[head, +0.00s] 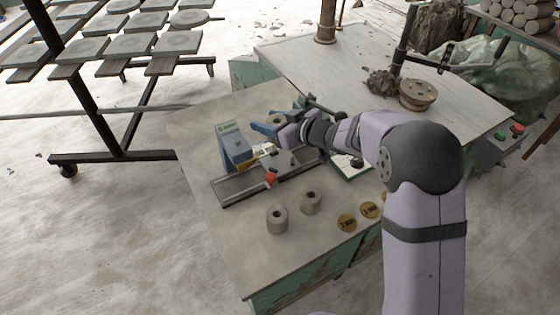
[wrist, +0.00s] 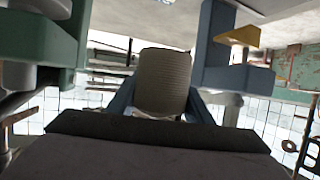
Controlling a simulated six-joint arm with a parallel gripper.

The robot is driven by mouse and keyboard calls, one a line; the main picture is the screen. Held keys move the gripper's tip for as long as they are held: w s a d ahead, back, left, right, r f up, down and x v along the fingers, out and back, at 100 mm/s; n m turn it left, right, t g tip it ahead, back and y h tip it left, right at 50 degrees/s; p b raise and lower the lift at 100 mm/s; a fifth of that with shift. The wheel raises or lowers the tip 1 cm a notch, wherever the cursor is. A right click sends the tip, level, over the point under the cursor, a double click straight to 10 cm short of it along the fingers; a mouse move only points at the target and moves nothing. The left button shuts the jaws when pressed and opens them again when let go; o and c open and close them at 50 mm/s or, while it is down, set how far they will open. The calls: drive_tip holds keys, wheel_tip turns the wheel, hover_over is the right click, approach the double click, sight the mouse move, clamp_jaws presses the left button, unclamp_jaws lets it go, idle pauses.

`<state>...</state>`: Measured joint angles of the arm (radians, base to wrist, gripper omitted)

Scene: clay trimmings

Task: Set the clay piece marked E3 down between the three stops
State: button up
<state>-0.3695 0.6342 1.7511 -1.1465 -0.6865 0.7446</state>
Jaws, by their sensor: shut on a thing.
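A grey-brown ridged clay piece (wrist: 165,80) fills the middle of the wrist view, between the blue fingers of my gripper (wrist: 163,108). In the head view this clay piece (head: 276,119) shows its round top at my gripper (head: 270,125), behind the rail fixture. My gripper is shut on it. No marking can be read on it, so I cannot tell whether it is E3. Its underside and any contact below are hidden. Two similar hollow clay pieces, one (head: 277,220) and another (head: 311,202), stand upright near the table front. I cannot clearly pick out the three stops.
A pale wooden table (head: 380,45) adjoins behind. The table's left front is bare.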

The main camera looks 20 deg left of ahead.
sight(272, 155)
drive_tip(key=shift+w+d+f, duration=0.1)
drive_tip(key=shift+d+f, duration=0.2)
drive_tip(key=shift+f, duration=4.9)
drive_tip(key=shift+f, duration=0.1)
drive_tip(key=shift+f, duration=0.15)
drive_tip(key=o, duration=1.2)
